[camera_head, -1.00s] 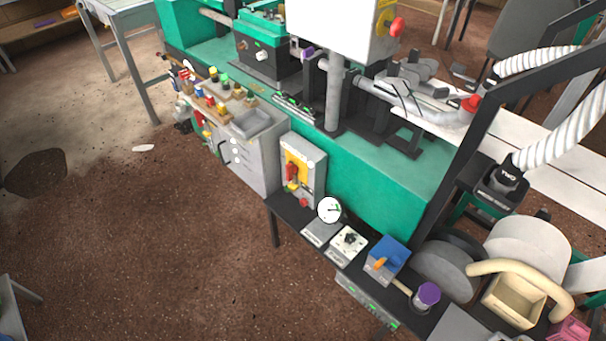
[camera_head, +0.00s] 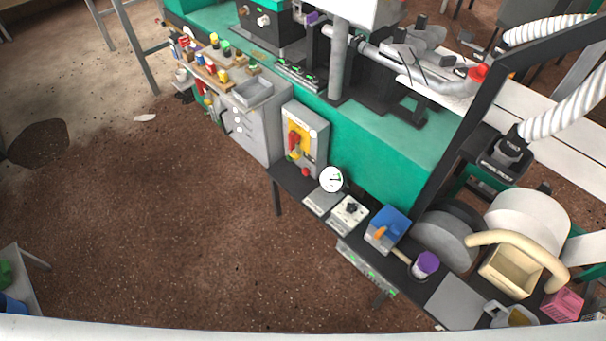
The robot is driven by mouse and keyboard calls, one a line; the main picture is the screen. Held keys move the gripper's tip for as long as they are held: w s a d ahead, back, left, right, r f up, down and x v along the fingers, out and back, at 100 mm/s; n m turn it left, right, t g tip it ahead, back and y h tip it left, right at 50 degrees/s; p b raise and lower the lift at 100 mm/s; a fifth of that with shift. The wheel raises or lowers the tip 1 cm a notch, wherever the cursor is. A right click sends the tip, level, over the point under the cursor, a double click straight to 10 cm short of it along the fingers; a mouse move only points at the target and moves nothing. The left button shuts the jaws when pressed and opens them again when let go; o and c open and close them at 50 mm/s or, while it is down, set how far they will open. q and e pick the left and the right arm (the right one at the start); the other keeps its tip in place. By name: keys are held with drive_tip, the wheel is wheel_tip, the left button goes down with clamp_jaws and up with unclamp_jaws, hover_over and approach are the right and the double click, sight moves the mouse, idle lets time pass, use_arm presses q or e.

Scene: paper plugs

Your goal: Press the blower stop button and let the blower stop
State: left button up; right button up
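Neither of my grippers is in view. A grey control box (camera_head: 316,152) stands at the left end of the black bench. It has a yellow plate (camera_head: 303,128) with a red handle (camera_head: 294,143), and a small red button (camera_head: 305,172) low on its front. A blue box with an orange lever (camera_head: 388,226) and a white plate with a black knob (camera_head: 349,210) sit farther right along the bench. I cannot read any label, so I cannot tell which control is the blower stop button. Two ribbed white hoses (camera_head: 575,98) run at the right.
The black bench (camera_head: 290,180) runs along the green machine (camera_head: 385,155). A round white gauge (camera_head: 331,179), a purple-topped cylinder (camera_head: 425,264) and a tan box (camera_head: 508,270) stand on it. A grey drawer cabinet (camera_head: 262,140) is at its left. The brown floor (camera_head: 150,220) in front is clear.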

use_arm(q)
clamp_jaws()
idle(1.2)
